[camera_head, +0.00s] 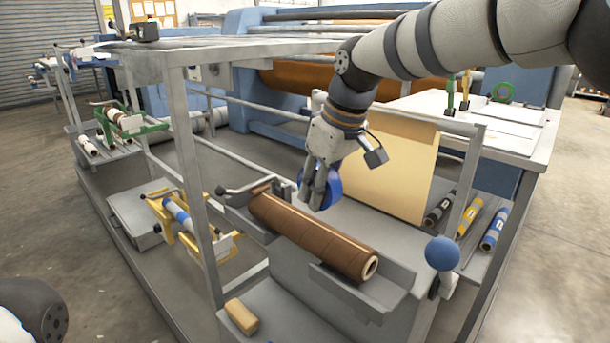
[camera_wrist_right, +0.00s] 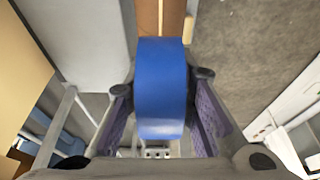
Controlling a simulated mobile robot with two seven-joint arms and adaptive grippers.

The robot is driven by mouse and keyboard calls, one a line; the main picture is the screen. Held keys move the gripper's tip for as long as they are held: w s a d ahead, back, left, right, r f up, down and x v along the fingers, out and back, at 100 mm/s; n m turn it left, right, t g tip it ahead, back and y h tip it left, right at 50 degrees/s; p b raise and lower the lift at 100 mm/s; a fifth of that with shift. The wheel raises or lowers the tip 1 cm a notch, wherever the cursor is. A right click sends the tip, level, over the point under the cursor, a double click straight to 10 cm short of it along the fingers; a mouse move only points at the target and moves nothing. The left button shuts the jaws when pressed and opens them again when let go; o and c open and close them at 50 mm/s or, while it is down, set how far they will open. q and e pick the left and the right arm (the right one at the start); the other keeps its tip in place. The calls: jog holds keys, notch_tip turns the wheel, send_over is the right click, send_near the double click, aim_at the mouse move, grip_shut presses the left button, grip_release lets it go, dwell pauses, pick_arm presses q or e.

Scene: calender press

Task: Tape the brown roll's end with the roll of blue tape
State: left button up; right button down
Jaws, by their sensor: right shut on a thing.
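The brown roll (camera_head: 312,232) lies in a grey metal cradle in the middle of the head view, its pale core end facing the lower right. Part of it shows at the top of the right wrist view (camera_wrist_right: 161,15). My right gripper (camera_head: 318,190) is above the far left part of the roll, shut on the roll of blue tape (camera_head: 334,186). The tape (camera_wrist_right: 161,88) sits between both fingers in the right wrist view, apart from the brown roll as far as I can tell. My left gripper is out of view; only part of my left arm shows at the lower left.
A tan sheet (camera_head: 392,172) hangs behind the cradle. A blue ball knob (camera_head: 442,253) stands at the cradle's right. A grey post (camera_head: 196,180) rises at the left. A tan block (camera_head: 241,316) lies on the lower shelf. Several small rolls lie on the right rack.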

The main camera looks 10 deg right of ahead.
aim_at(333, 233)
jog(key=s+d, duration=0.1)
jog(key=s+d+p, duration=0.1)
jog(key=s, duration=0.1)
jog(key=s+d+p, duration=0.1)
jog(key=s+d, duration=0.1)
jog(key=shift+s+d+r, duration=0.1)
jog(key=shift+s+r, duration=0.1)
jog(key=shift+r, duration=0.15)
notch_tip(333, 233, down, 3)
jog(key=shift+s+f, duration=0.15)
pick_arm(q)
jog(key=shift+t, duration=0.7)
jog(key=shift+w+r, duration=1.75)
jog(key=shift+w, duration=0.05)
pick_arm(e)
jog(key=shift+d+f, duration=0.1)
jog(key=shift+f, duration=0.35)
jog(key=shift+f, duration=0.3)
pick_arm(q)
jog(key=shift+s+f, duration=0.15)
pick_arm(e)
jog(key=shift+w+a, duration=0.4)
jog(key=shift+w, duration=0.1)
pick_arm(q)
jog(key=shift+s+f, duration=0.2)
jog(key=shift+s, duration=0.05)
pick_arm(e)
jog(key=shift+w+a+f, duration=0.15)
jog(key=shift+w+a, duration=0.2)
jog(key=shift+w, duration=0.05)
